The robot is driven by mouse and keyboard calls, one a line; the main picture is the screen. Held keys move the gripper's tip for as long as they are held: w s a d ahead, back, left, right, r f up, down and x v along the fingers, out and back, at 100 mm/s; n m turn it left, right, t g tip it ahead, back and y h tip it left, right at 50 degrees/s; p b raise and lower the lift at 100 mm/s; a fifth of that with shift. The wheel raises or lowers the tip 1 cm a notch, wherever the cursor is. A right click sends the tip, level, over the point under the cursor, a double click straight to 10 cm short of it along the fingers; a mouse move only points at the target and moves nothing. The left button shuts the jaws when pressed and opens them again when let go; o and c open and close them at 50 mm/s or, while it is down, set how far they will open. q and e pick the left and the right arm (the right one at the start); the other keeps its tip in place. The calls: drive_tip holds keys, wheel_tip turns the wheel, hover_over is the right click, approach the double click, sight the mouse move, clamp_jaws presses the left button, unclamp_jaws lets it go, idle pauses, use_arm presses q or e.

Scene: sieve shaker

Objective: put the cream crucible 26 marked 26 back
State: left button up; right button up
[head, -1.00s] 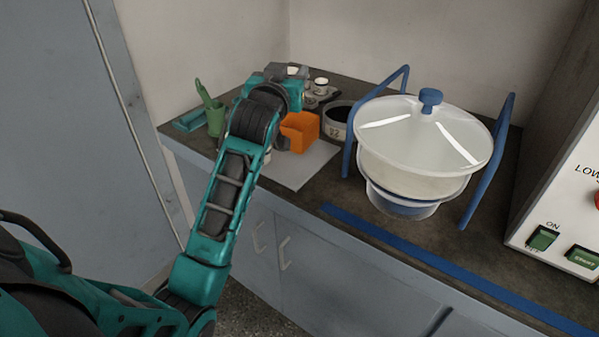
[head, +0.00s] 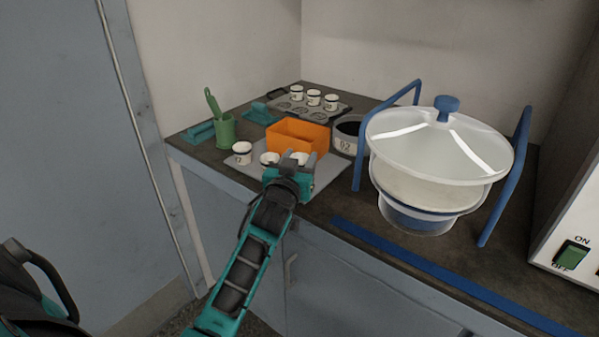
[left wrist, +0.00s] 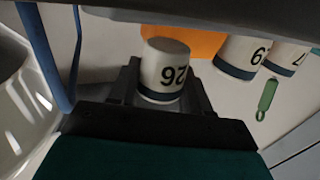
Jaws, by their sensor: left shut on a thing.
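My left gripper (head: 292,164) is shut on the cream crucible marked 26 (left wrist: 164,68), a small cup with a dark band, in the left wrist view. In the head view its rim (head: 301,157) shows between the fingers, at the front of the grey mat (head: 325,176). I cannot tell whether it touches the mat. Two similar crucibles stand to its left, one near (head: 269,158) and one further left (head: 242,152). My right gripper is not in view.
An orange box (head: 312,138) stands just behind the gripper. A ring marked 02 (head: 346,143) and the large lidded sieve bowl (head: 425,180) with blue uprights stand to the right. A green cup (head: 225,132) and teal blocks stand left.

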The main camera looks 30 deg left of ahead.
use_arm(q)
wheel_tip(320, 180, down, 2)
drive_tip(key=shift+f, duration=0.15)
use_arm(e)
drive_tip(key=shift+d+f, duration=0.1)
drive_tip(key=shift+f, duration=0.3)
use_arm(q)
drive_tip(key=o, duration=1.1)
drive_tip(key=shift+f, duration=0.1)
drive_tip(key=shift+c, duration=0.2)
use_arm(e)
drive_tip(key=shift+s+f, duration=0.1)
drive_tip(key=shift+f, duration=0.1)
